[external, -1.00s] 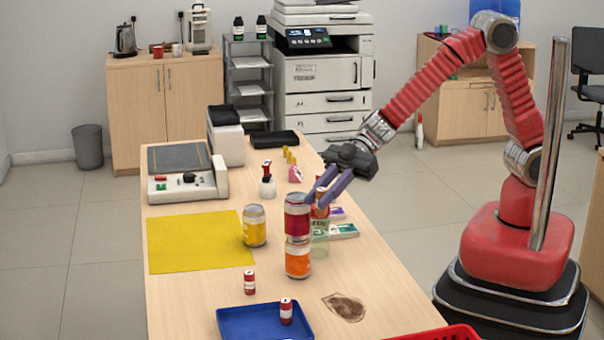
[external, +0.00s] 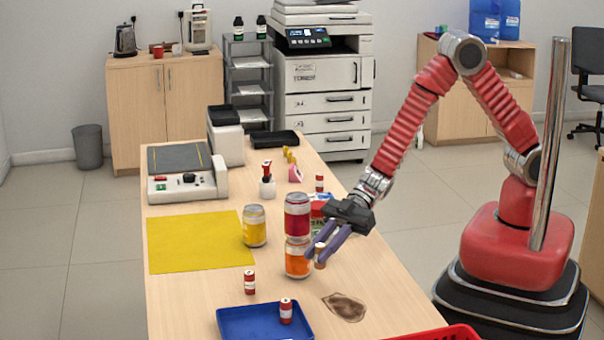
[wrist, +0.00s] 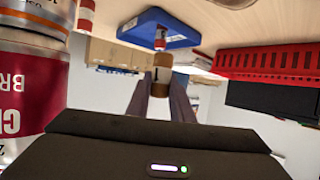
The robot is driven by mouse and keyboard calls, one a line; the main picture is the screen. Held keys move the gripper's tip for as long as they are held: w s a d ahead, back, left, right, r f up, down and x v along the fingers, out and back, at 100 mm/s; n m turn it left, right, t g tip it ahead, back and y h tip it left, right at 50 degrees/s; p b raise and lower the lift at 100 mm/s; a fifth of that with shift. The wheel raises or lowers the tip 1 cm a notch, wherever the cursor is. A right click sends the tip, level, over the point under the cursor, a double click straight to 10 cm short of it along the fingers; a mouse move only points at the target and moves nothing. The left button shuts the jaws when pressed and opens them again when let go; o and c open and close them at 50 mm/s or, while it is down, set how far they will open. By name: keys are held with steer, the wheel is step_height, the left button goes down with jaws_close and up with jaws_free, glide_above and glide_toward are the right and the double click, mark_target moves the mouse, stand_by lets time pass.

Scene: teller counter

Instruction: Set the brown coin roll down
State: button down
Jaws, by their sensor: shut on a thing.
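My gripper (external: 319,256) is shut on the brown coin roll (wrist: 160,82).
A dark red can (external: 297,215) stands on the orange one. A yellow can (external: 254,226) is left of them. A blue tray (external: 240,324) holds a red roll; another red roll (external: 249,282) stands behind it. A brown stain (external: 345,306) and red basket (external: 440,333) are nearer the front right.

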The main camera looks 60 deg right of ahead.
steer(key=shift+f, duration=2.9)
steer(key=shift+f, duration=0.1)
steer(key=shift+f, duration=1.95)
steer(key=c, duration=1.6)
jaws_free()
steer(key=shift+f, duration=0.1)
steer(key=shift+o, duration=0.2)
steer(key=v, duration=1.2)
